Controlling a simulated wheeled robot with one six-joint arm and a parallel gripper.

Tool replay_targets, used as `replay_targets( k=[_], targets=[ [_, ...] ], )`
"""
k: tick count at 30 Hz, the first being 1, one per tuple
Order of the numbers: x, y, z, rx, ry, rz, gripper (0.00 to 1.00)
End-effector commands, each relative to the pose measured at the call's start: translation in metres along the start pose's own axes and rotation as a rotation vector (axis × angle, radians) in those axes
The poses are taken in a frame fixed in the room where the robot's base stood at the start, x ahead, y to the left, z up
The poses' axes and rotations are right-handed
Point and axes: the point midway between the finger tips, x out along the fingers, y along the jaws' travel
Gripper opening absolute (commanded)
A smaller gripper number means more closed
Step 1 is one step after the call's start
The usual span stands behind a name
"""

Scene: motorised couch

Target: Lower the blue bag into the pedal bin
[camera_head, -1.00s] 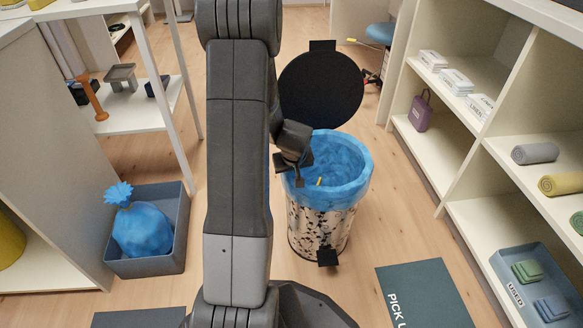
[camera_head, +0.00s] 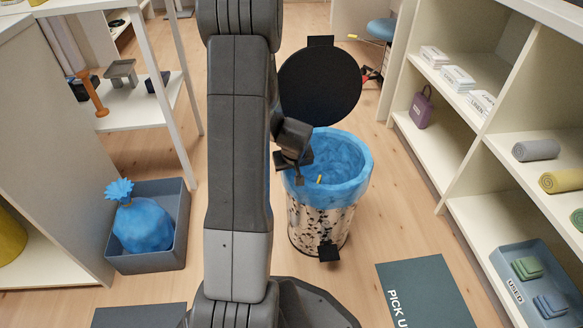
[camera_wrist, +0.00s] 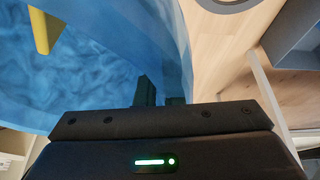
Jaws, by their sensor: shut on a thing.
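The pedal bin (camera_head: 320,226) is a speckled metal cylinder on the floor with its round black lid (camera_head: 320,88) standing open behind it. The open blue bag (camera_head: 350,160) lines the bin's mouth, its thick rim around the top and folded over the outside. It also fills much of the wrist view (camera_wrist: 100,70). My gripper (camera_head: 299,176) is at the left side of the bag's rim, shut on it; the pinched part is largely hidden. A small yellow piece shows inside the bag in both views. My arm hides some floor left of the bin.
A tied, full blue bag (camera_head: 143,226) sits in a grey crate (camera_head: 178,245) on the floor at left. Shelves (camera_head: 470,165) with towels and boxes stand at right. A dark mat (camera_head: 425,295) lies front right. Floor between bin and shelves is clear.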

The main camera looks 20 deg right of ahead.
Motion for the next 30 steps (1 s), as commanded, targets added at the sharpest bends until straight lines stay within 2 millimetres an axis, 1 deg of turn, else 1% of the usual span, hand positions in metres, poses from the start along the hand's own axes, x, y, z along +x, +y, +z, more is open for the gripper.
replay_targets(
  k=[6, 16, 30],
  targets=[
    [0.0010, -0.0015, 0.0018, 0.000, -0.005, -0.003, 0.00],
    [0.0049, -0.0015, -0.0028, -0.001, -0.003, -0.002, 0.00],
    [0.0047, -0.0009, -0.0044, -0.001, 0.000, 0.000, 0.00]
  ],
)
